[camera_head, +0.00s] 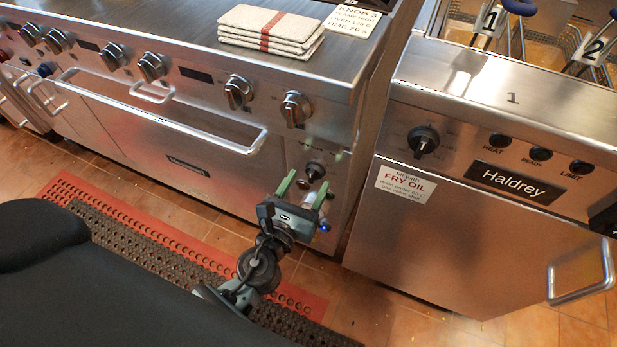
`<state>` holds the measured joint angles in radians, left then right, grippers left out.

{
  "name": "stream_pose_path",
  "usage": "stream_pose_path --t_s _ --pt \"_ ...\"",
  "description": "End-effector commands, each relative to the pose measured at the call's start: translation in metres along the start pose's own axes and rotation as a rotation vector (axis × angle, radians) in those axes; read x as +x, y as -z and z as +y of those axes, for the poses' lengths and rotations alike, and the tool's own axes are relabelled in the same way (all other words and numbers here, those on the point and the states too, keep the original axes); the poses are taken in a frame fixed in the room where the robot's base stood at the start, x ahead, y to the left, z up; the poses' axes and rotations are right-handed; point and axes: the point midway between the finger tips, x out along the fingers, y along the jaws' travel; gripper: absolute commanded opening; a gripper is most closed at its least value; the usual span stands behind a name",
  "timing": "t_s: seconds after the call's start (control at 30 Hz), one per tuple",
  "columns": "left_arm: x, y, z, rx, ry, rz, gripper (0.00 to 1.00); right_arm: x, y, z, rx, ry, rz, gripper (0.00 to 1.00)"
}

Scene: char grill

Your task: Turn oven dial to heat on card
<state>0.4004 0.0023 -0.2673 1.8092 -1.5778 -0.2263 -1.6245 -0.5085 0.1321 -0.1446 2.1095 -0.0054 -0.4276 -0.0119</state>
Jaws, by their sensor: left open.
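The printed card (352,22) lies on the steel top at the upper middle. Its large line reads KNOB 3; smaller lines seem to mention the oven and a time, partly too fine to read. A dark round dial (314,171) sits low on the range's right front panel and looks like the oven dial; its setting is too small to read. My left gripper (302,190) is open, its two green fingers pointing up at the panel just below this dial. I cannot tell whether they touch it. My right gripper is out of view.
Several silver knobs (238,92) line the range's upper front. A long oven handle (225,137) runs left of the dial. Folded towels (270,32) lie on top. A fryer (480,190) with its own black knob (424,140) stands to the right. A red mat (85,187) covers the floor.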

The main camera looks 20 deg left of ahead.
Motion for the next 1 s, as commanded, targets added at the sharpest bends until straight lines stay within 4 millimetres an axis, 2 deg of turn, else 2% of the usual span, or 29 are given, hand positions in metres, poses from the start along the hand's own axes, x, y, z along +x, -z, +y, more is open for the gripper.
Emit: stream_pose_path --t_s 0.2,0.5,0.83,1.0 --pt "0.018 0.0 0.0 0.001 -0.001 0.0 0.58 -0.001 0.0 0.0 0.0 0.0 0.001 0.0" --pt "0.019 0.001 0.0 0.0 0.0 0.001 0.58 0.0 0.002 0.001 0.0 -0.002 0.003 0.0" --pt "0.019 0.001 0.0 0.0 0.0 0.001 0.14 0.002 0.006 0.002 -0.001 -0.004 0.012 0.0" --pt "0.019 0.0 0.0 0.009 0.0 0.001 0.14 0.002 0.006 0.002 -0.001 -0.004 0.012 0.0"
